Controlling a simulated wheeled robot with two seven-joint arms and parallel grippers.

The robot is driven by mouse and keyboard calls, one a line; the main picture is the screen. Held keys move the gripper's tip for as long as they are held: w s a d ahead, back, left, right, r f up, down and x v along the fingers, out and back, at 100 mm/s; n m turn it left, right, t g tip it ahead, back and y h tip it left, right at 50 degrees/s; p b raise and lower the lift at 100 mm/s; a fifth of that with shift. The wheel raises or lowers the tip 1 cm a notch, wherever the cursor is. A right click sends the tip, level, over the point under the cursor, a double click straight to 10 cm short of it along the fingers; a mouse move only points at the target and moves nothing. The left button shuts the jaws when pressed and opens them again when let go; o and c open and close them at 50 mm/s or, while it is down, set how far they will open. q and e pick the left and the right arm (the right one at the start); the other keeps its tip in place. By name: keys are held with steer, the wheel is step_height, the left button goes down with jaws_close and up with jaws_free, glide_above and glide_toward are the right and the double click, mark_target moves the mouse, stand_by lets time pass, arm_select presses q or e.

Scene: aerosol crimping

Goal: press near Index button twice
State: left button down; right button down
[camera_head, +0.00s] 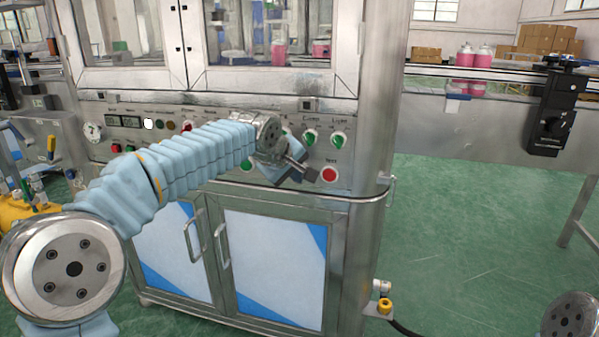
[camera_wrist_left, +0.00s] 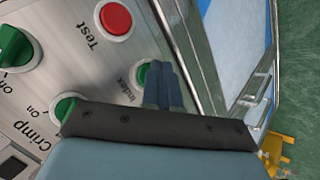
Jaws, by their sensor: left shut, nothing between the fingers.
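The control panel (camera_head: 348,157) is on the front of the steel machine. In the left wrist view, the green Index button (camera_wrist_left: 142,75) sits beside its "Index" label, partly hidden by my fingers. My left gripper (camera_wrist_left: 163,68) is shut and empty, its fingertips beside or over this button. I cannot tell whether they touch it. In the head view, my left gripper (camera_head: 304,173) is at the panel, just left of the red Test button (camera_head: 330,174). The Index button is not clearly visible there, behind the gripper.
Green knobs (camera_head: 338,139) sit above the red button. In the left wrist view, a green Crimp knob (camera_wrist_left: 64,108) is close to my gripper. A steel rail (camera_head: 340,197) runs below the panel. Green floor (camera_head: 440,240) is open to the right.

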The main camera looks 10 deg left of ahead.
stand_by(0.5)
arm_select(q)
steer(key=shift+s+b, duration=0.55)
steer(key=shift+s, duration=0.25)
steer(key=s+b, duration=0.3)
steer(key=s, duration=0.2)
steer(key=shift+a, duration=0.15)
steer(key=shift+w, duration=0.1)
stand_by(0.5)
